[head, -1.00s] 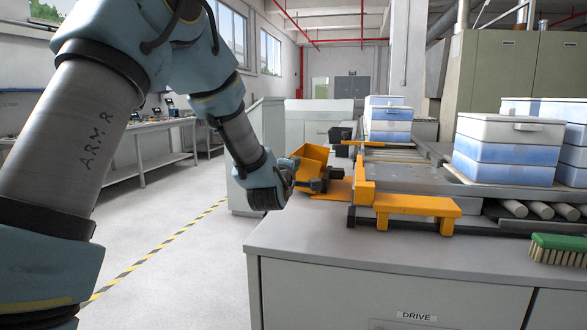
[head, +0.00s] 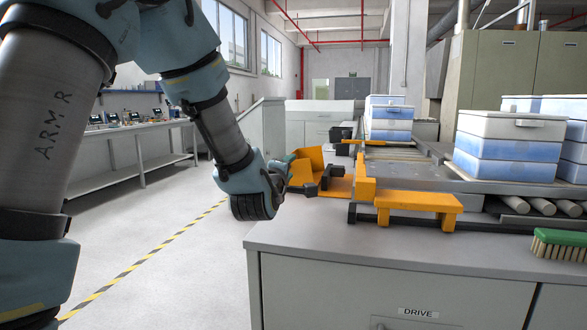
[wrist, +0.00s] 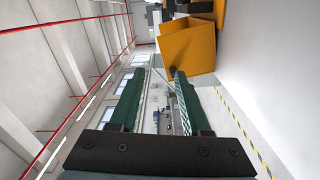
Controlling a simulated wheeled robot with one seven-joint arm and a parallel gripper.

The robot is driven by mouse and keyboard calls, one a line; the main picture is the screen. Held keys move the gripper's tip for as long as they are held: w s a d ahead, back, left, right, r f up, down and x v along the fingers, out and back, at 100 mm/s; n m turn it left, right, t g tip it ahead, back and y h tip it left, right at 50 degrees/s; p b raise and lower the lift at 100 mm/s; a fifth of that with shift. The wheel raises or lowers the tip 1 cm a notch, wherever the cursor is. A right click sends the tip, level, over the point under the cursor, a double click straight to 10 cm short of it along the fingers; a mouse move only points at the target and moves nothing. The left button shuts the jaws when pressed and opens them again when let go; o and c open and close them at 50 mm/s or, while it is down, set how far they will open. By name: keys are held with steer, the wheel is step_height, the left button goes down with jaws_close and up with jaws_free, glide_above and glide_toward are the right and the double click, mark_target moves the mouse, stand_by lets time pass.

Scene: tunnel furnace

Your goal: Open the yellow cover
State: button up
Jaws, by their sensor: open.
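The yellow cover (head: 308,160), an orange-yellow folded box shape, is at the far left end of the bench in the head view. It stands tilted beside a flat yellow plate (head: 338,187). In the wrist view the cover (wrist: 188,48) is at the upper right, close to the right finger's tip. My gripper (wrist: 154,72) is open, with two green fingers and nothing visible between them. In the head view my gripper is at the cover's left side, partly hidden by my wrist. I cannot tell whether a finger touches the cover.
A yellow bench-like bracket (head: 418,203) stands nearer on the grey bench (head: 340,232). Blue-and-white bins (head: 510,145) stand on the conveyor to the right. A green brush (head: 568,246) lies at the right edge. The floor left of the bench is clear.

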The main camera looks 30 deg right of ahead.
steer(key=v, duration=0.4)
steer(key=shift+s, duration=0.1)
stand_by(0.3)
